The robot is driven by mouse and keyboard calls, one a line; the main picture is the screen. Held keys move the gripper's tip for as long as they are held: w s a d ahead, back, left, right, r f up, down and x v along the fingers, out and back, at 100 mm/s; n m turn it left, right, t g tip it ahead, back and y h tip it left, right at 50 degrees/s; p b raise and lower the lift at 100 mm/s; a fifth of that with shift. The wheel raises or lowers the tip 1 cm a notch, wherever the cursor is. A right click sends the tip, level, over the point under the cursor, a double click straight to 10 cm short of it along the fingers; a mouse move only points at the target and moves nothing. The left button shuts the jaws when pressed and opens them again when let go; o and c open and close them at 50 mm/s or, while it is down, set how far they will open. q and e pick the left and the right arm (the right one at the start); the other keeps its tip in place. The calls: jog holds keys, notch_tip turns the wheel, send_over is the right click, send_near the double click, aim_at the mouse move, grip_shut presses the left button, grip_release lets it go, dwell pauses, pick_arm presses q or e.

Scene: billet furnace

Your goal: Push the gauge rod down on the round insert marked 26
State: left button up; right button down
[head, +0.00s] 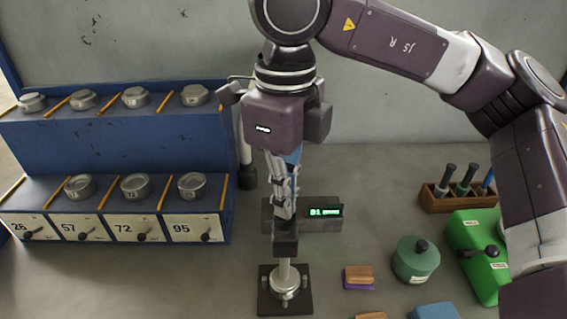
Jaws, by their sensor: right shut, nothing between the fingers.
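A round metal insert (285,286) sits on a dark square base (264,303) at the bottom centre. I cannot read a number on it. The gauge rod (284,269) stands upright over the insert, below a dark block (286,242). I cannot tell whether its tip touches the insert. My right gripper (284,211) is shut and empty, pointing down just above the dark block. I cannot tell if it touches the block. The rack compartment labelled 26 (19,227) shows no insert. A lit green display (324,212) stands behind the gauge. My left gripper is not in view.
A blue rack (150,240) at left holds round inserts above the labels 57, 72 and 95, and several on its top row. At right are a wooden tool holder (437,203), a green box (467,232), a green knobbed weight (411,265) and a brush-like block (358,272).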

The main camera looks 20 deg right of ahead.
jog(key=shift+r+p, duration=2.25)
jog(key=shift+r, duration=1.3)
